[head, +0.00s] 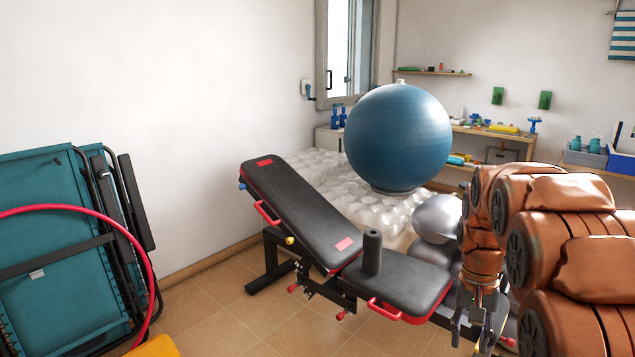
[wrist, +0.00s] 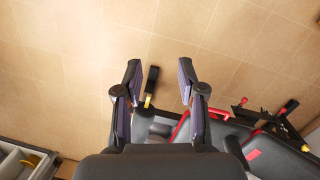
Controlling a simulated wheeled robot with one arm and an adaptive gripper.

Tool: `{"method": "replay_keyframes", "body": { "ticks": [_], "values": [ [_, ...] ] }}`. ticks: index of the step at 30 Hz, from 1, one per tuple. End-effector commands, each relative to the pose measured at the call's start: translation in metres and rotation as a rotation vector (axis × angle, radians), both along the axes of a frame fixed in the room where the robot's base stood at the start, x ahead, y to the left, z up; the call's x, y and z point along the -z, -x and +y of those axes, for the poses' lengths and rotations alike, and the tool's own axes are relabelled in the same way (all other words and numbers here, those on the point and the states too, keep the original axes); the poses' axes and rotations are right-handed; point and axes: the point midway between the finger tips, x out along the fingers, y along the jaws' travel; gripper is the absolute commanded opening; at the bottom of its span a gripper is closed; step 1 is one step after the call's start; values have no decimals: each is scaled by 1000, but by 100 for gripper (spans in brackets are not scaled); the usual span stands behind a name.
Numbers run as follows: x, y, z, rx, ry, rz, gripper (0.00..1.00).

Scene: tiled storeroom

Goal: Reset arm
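My gripper (head: 473,335) hangs fingers-down at the lower right of the head view, in front of the weight bench (head: 310,215). In the wrist view my gripper (wrist: 158,75) shows its two fingers spread apart with nothing between the tips. Tiled floor lies beyond them. My orange-brown arm (head: 570,240) fills the right side of the head view and hides part of what is behind it. A dark upright cylinder (head: 372,252) stands at the bench's seat end; whether it is part of the bench I cannot tell.
A large blue ball (head: 398,138) rests on a bubble-wrapped surface (head: 335,185) behind the bench. Folded teal loungers (head: 50,250) and a pink hoop (head: 148,270) stand at the left. Shelves (head: 500,133) line the back. Tiled floor (head: 220,310) is clear between the loungers and bench.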

Motion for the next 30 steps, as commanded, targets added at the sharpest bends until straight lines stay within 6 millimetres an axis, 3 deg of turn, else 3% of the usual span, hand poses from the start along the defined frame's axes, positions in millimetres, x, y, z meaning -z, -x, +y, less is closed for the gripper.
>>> {"method": "replay_keyframes", "body": {
  "ticks": [9, 21, 30],
  "values": [
    [-7, 84, 47, -115, -28, 30, 40],
    [7, 198, 93, -281, -69, 74, 40],
    [21, 257, 108, -379, -88, 93, 40]
  ]
}}
